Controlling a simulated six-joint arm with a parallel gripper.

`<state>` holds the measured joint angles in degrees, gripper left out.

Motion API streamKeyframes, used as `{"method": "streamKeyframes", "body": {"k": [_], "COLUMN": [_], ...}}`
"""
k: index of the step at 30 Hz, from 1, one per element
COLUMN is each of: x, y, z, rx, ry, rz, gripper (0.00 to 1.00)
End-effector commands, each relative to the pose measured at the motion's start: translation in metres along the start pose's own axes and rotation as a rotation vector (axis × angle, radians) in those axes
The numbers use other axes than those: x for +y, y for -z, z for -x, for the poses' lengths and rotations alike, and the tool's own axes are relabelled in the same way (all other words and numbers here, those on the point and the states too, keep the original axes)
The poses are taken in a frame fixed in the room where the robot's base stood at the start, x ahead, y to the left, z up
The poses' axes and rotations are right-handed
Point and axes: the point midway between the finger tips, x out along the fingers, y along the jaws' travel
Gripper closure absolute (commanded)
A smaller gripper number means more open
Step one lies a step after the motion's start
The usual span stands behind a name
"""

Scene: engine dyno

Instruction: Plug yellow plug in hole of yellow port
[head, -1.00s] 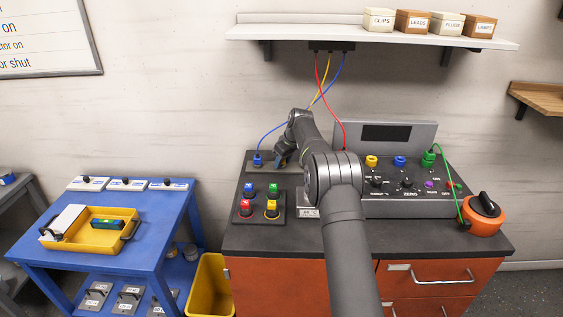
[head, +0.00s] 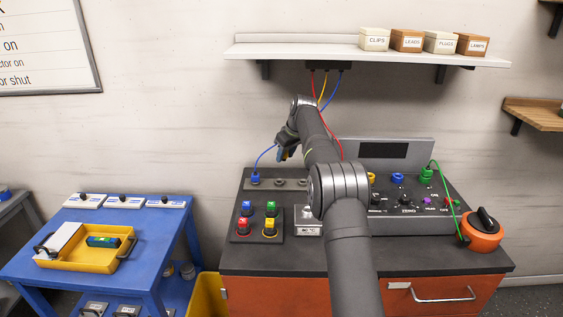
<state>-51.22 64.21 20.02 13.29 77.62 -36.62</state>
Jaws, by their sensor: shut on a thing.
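My gripper (head: 284,152) is raised above the plug holder at the back left of the bench, with its fingers closed. The yellow cable (head: 322,92) runs from the box under the shelf down behind my arm, and a short yellow piece shows beside my wrist. The yellow plug appears to be in my gripper, but the fingers and wrist hide it.
The blue plug (head: 255,178) stands in the holder (head: 266,188), beside bare holes. A red cable (head: 326,125) hangs behind my arm. The blue port (head: 397,178) and the green plug (head: 426,175) are right of the yellow port. A switch block (head: 257,236) sits front left.

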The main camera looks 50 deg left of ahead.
Motion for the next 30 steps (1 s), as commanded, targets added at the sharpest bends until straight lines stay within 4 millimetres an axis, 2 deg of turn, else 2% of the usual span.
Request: {"method": "streamKeyframes", "body": {"k": [5, 12, 17, 24, 30], "x": [0.021, 0.054, 0.068, 0.123, 0.154], "y": [-0.034, -0.095, -0.130, -0.174, -0.206], "z": [0.028, 0.066, 0.087, 0.114, 0.133], "rx": [-0.001, -0.001, -0.002, -0.002, 0.000], "ry": [-0.049, -0.119, -0.157, -0.147, -0.135], "rz": [-0.117, -0.288, -0.378, -0.355, -0.328], "gripper": [0.77, 0.77, 0.77, 0.77, 0.77]}}
